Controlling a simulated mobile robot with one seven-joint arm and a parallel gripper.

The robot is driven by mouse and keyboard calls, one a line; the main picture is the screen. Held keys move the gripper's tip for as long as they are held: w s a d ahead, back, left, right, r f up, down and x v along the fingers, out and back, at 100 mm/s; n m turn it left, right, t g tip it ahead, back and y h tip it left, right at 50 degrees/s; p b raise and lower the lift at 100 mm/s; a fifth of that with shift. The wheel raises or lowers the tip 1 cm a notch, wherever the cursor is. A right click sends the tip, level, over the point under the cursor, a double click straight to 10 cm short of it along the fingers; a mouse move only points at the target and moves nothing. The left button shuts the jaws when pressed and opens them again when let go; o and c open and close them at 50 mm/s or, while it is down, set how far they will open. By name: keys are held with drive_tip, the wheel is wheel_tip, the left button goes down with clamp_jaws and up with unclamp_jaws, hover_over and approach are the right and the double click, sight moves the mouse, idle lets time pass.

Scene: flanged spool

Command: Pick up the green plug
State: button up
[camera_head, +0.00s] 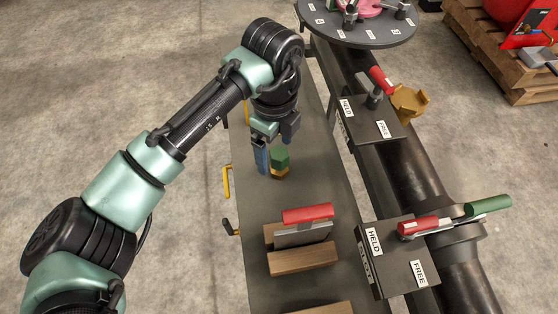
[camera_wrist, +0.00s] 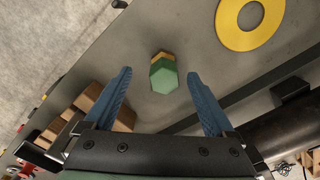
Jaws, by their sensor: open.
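The green plug (camera_head: 280,157) is a small green block on top of a yellow-orange base, standing on the grey bench top (camera_head: 268,205). In the wrist view the green plug (camera_wrist: 164,78) shows ahead of the fingertips, roughly midway between them, with its yellow part on the far side. In the head view the right finger is mostly hidden.
A red-handled tool (camera_head: 308,214) rests on wooden blocks (camera_head: 303,258) nearer on the bench. A yellow ring (camera_wrist: 249,22) lies flat beyond the plug. Boxes labelled HELD and FREE (camera_head: 395,262) and a dark pipe (camera_head: 408,175) stand to the right.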

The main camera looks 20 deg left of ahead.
drive_tip(key=f, duration=0.3)
drive_tip(key=f+b, duration=0.1)
drive_tip(key=f, duration=0.1)
drive_tip(key=shift+w+d+f, duration=0.15)
drive_tip(key=shift+w+d, duration=0.1)
drive_tip(key=shift+d, duration=0.05)
clamp_jaws()
